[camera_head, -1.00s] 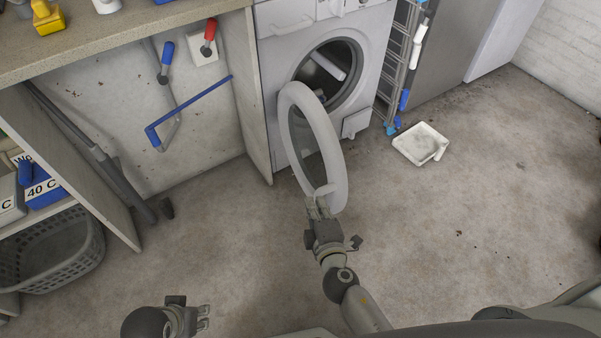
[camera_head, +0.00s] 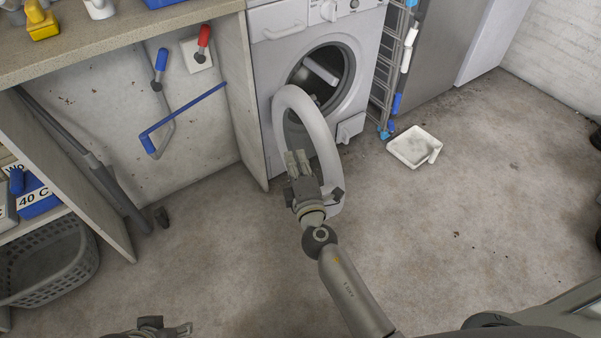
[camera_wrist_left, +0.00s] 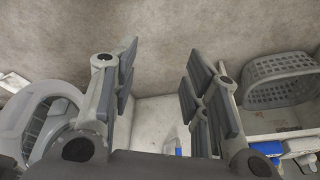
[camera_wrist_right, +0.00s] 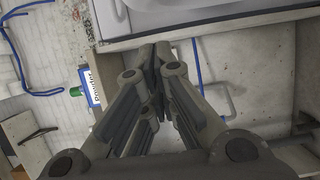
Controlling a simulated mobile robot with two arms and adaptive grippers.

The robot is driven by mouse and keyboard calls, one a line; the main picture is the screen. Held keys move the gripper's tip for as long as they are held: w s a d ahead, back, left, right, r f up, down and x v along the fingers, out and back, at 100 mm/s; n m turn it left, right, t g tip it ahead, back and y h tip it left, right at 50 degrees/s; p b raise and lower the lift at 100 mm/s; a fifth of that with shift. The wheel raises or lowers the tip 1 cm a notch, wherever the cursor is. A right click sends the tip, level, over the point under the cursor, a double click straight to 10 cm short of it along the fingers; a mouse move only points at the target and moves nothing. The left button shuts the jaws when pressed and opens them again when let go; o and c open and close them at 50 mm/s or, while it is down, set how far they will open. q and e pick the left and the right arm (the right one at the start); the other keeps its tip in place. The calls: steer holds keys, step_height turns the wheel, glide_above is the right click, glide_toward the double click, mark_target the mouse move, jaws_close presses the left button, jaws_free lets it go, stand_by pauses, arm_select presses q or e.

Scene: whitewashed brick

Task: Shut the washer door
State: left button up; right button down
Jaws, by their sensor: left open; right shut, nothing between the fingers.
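The washer (camera_head: 266,62) stands at the back centre with its drum opening (camera_head: 325,75) uncovered. Its white ring-shaped door (camera_head: 320,128) is swung open and stands out into the room. My right gripper (camera_head: 298,158) is shut and empty. In the head view it overlaps the lower part of the door ring and hides part of it; I cannot tell whether it touches. My left gripper (camera_head: 188,329) is low at the bottom edge, partly cut off. In the left wrist view its fingers (camera_wrist_left: 160,85) are spread with nothing between them; a pale ring at the left looks like the door (camera_wrist_left: 40,118).
A worktop (camera_head: 120,42) and its side panel (camera_head: 243,110) stand left of the washer. A grey basket (camera_head: 45,262) is at lower left. A drying rack (camera_head: 388,75) and a white tray (camera_head: 410,150) are to the right. The floor in front is clear.

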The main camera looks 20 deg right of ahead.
arm_select(q)
steer(key=shift+p+x, duration=0.3)
steer(key=shift+x, duration=0.85)
arm_select(e)
steer(key=shift+w+d, duration=0.25)
steer(key=shift+d, duration=0.4)
steer(key=shift+w+d, duration=0.25)
steer(key=shift+d, duration=0.4)
steer(key=shift+w+d, duration=0.25)
steer(key=shift+d, duration=0.4)
arm_select(q)
steer(key=shift+d, duration=0.1)
arm_select(e)
steer(key=shift+d, duration=0.1)
